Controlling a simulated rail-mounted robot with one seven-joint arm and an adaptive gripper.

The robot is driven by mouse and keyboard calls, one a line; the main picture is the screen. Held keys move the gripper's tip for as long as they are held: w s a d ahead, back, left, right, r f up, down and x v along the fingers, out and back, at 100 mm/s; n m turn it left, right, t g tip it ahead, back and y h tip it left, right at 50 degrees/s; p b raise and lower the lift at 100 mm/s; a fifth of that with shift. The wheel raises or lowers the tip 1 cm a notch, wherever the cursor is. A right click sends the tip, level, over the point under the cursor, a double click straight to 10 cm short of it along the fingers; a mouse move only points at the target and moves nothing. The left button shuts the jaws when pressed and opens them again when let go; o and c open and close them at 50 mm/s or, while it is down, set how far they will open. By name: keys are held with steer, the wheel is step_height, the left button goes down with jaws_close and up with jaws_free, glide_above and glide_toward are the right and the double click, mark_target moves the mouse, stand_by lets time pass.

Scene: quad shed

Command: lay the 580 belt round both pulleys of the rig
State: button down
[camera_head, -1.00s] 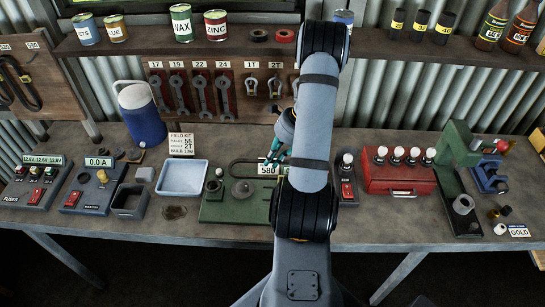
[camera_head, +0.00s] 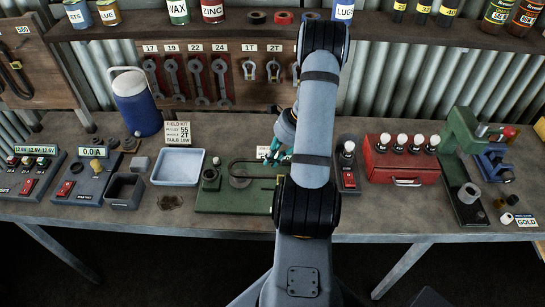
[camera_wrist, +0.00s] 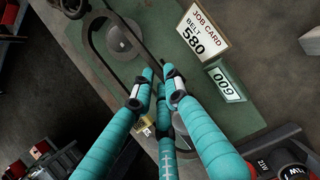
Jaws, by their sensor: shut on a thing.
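The rig is a green plate (camera_head: 215,200) on the bench. A large grey pulley (camera_head: 240,177) sits on it and also shows in the wrist view (camera_wrist: 121,38). The black belt (camera_wrist: 88,42) curves round the outside of that pulley; whether it sits in the groove I cannot tell. My gripper (camera_wrist: 150,92), with teal fingers, is shut on the belt toward the plate's right side. It also shows in the head view (camera_head: 278,157). A grey round part (camera_wrist: 183,126) is partly hidden behind the fingers; it may be the other pulley. A job card (camera_wrist: 203,30) reads "BELT 580".
A small green sign (camera_wrist: 226,84) stands beside the job card. A blue-white tray (camera_head: 178,166) lies left of the rig. A switch box (camera_head: 347,168) and red case (camera_head: 402,165) stand to its right. Bare bench shows along the front edge.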

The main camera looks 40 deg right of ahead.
steer(key=shift+f+b, duration=1.8)
steer(key=shift+f, duration=0.45)
steer(key=c, duration=1.7)
jaws_free()
steer(key=shift+o, duration=0.2)
steer(key=v, duration=1.2)
steer(key=shift+w, duration=0.15)
